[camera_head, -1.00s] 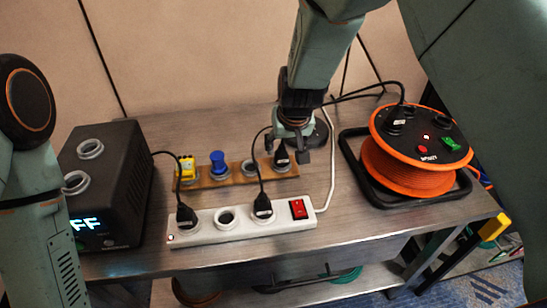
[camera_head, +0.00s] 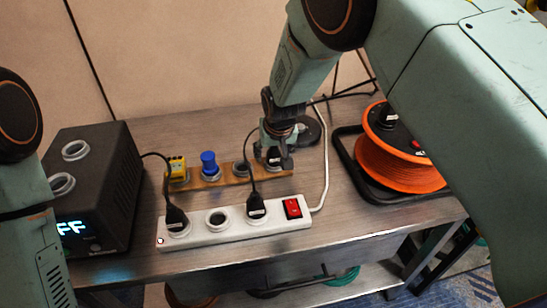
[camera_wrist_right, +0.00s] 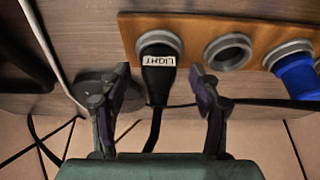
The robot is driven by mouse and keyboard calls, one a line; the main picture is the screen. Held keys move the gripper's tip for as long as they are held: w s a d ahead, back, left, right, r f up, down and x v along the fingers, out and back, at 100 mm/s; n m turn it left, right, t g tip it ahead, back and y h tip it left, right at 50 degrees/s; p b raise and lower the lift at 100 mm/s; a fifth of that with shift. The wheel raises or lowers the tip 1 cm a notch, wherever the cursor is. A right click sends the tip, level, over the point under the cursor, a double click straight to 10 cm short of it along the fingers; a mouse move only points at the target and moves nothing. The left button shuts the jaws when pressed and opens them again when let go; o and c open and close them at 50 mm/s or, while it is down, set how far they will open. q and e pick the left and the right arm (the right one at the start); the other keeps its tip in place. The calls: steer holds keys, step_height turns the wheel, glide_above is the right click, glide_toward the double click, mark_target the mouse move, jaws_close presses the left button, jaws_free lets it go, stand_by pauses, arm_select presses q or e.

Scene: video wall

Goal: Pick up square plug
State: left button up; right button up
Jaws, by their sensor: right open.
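A boxy yellow plug (camera_head: 177,167), the squarest-looking one, stands at the left end of a wooden socket strip (camera_head: 211,182). Beside it is a round blue plug (camera_head: 209,162). A black plug labelled LIGHT (camera_wrist_right: 159,78) sits in the socket at the strip's other end. My right gripper (camera_head: 279,156) is over that black plug. In the right wrist view its open fingers (camera_wrist_right: 160,82) stand on either side of the plug, with gaps visible. The yellow plug is out of the wrist view. My left arm shows at the left edge, but its gripper is out of view.
A white power strip (camera_head: 236,230) with two black plugs and a red switch lies in front. A black box (camera_head: 95,190) with a lit display stands left. An orange cable reel (camera_head: 390,165) is at right, partly hidden by my arm. Cables cross the table.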

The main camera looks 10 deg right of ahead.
steer(key=shift+c, duration=0.3)
steer(key=shift+s+d, duration=0.1)
steer(key=shift+d, duration=0.05)
steer(key=c, duration=0.5)
jaws_close()
